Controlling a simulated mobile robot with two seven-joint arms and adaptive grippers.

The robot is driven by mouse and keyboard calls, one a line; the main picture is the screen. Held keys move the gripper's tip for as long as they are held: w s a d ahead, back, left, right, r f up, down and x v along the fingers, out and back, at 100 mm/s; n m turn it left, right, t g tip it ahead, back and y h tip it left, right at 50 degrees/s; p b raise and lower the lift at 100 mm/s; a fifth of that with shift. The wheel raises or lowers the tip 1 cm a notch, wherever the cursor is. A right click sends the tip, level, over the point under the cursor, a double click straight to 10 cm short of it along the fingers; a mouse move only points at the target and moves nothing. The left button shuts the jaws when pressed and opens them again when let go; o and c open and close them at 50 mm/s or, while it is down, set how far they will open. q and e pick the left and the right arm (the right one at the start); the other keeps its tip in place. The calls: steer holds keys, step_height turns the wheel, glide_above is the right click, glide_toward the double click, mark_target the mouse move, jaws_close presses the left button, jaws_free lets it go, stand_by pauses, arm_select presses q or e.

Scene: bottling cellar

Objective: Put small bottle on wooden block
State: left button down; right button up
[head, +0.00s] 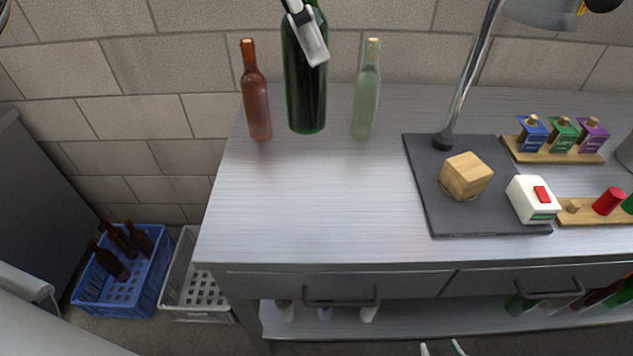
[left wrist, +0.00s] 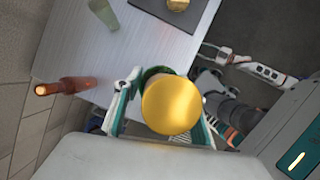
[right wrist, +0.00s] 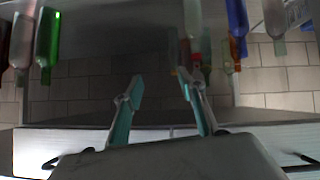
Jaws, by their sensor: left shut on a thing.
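The wooden block (head: 466,176) sits on a dark mat on the bench. A reddish-brown bottle (head: 256,92) and a pale green bottle (head: 366,92) stand upright at the back left; both look smaller than the dark green bottle (head: 304,85) between them in the picture. My left gripper (head: 312,45) is shut on this dark green bottle near its neck and holds it upright, seemingly above the bench. Its gold top (left wrist: 173,105) fills the middle of the left wrist view. My right gripper (right wrist: 160,92) is open and empty, low in front of the bench.
The dark mat (head: 425,190) also carries a lamp pole (head: 468,80) and a white box with a red switch (head: 533,199). Racks with small coloured items stand at the right. Blue (head: 90,293) and white (head: 180,300) crates stand on the floor. The bench's front left is clear.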

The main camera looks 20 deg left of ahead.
mark_target(306, 91)
arm_select(q)
step_height(306, 91, down, 9)
steer(key=shift+w+r+b, duration=0.1)
steer(key=shift+r+b, duration=0.1)
steer(key=shift+b, duration=0.55)
step_height(306, 91, down, 11)
steer(key=b, duration=0.1)
arm_select(e)
steer(key=shift+s+d+f, duration=0.1)
steer(key=shift+d+f, duration=0.05)
steer(key=shift+f, duration=0.5)
steer(key=shift+d+f, duration=0.1)
steer(key=shift+f, duration=0.5)
arm_select(q)
steer(key=shift+f, duration=0.15)
